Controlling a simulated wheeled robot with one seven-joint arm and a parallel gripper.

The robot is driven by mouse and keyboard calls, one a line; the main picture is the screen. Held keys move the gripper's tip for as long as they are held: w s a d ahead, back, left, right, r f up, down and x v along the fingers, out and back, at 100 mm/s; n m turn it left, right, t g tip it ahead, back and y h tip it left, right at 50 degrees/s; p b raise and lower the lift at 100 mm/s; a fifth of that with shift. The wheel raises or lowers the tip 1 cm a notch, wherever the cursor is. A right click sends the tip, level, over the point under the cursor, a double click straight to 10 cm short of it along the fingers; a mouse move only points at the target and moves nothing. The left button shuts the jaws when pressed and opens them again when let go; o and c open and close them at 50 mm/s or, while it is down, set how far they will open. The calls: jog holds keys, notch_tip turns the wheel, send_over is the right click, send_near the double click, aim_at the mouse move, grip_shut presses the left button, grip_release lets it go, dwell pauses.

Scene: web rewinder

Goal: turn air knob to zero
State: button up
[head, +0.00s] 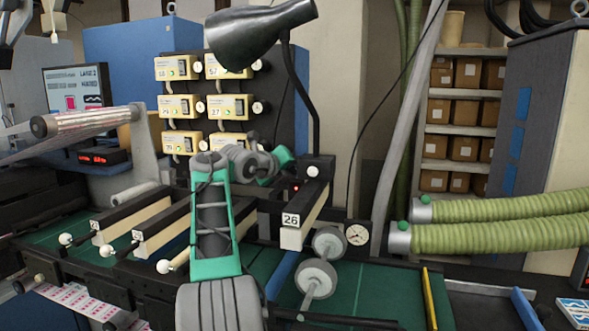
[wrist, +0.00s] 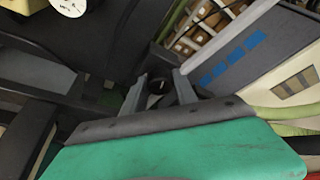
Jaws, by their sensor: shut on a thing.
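In the wrist view my gripper (wrist: 160,92) has its two grey fingers on either side of a small dark round knob (wrist: 158,87), shut on it. This looks like the air knob; its markings and pointer cannot be read. In the head view the green end of my arm (head: 281,158) reaches in behind the lamp's stem, beside the black post above the box marked 26. The fingers and the knob cannot be made out there. A round white-faced gauge (head: 357,234) sits low to the right; its reading is too small to tell.
A black lamp (head: 262,30) hangs over my arm. Cream control boxes (head: 181,107) with white dials stand behind it. The box marked 26 (head: 291,220) and grey rollers (head: 316,278) are close below. Green hoses (head: 490,207) run at the right.

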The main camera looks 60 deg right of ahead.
grip_shut()
jog(key=shift+w+f+n+g, duration=0.2)
jog(key=shift+n+g, duration=0.3)
jog(key=shift+n, duration=0.4)
jog(key=shift+s+r+n+h, duration=0.1)
jog(key=shift+n+h, duration=0.2)
jog(key=shift+h, duration=0.1)
jog(key=o, duration=1)
grip_release()
jog(key=shift+a+b, duration=0.1)
jog(key=shift+b, duration=0.25)
